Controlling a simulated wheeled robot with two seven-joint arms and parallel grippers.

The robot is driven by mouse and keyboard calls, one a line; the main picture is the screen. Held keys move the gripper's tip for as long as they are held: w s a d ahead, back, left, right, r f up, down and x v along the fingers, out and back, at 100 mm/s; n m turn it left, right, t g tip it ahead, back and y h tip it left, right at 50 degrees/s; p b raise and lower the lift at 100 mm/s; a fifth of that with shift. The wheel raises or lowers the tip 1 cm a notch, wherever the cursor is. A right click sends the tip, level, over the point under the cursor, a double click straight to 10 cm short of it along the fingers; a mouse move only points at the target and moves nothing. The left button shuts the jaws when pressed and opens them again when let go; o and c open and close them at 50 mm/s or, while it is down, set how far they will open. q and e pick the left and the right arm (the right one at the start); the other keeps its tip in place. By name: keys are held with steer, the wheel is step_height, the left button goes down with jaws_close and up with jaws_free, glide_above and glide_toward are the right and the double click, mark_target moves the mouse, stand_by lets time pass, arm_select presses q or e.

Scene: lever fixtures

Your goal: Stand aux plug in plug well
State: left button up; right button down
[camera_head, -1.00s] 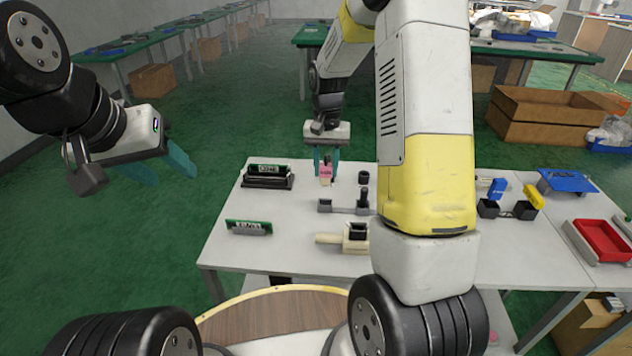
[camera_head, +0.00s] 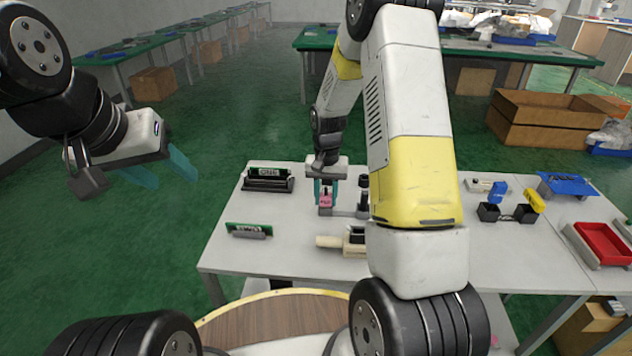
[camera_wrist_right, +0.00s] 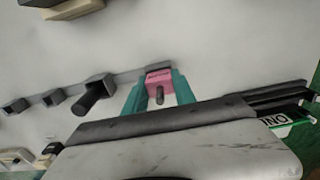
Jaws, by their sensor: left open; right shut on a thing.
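The pink plug (camera_head: 326,201) is between the teal fingers of my right gripper (camera_head: 326,192), which is shut on it. It is at the left end of a grey well fixture (camera_head: 344,212), which stands on the white table. In the right wrist view the pink plug (camera_wrist_right: 158,80) overlaps a grey well (camera_wrist_right: 153,69); I cannot tell how deep it sits. A black plug (camera_wrist_right: 92,97) stands in the fixture beside it. My left gripper (camera_head: 163,172) is open and empty, off the table's left side above the green floor.
A black holder with a green board (camera_head: 267,179) is at the back left, and a smaller board (camera_head: 249,230) is in front. A cream fixture (camera_head: 340,243) is nearer me, partly behind my right arm. Blue and yellow plugs (camera_head: 510,205) and a red tray (camera_head: 600,241) are right.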

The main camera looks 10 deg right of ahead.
steer(key=c, duration=1)
jaws_free()
step_height(320, 180, up, 12)
steer(key=shift+r, duration=0.2)
steer(key=s+r+n+t, duration=0.1)
steer(key=s+r+t, duration=0.1)
steer(key=s+r, duration=0.3)
steer(key=s+a+r+n+t+y, duration=0.1)
steer(key=s+r+t, duration=0.1)
steer(key=s+r, duration=0.4)
steer(key=s+a+r+n+t+y, duration=0.1)
steer(key=s+r, duration=0.4)
steer(key=s, duration=0.8)
steer(key=shift+s+a+r+n+t, duration=0.15)
steer(key=shift+n+t, duration=0.25)
steer(key=shift+t, duration=0.2)
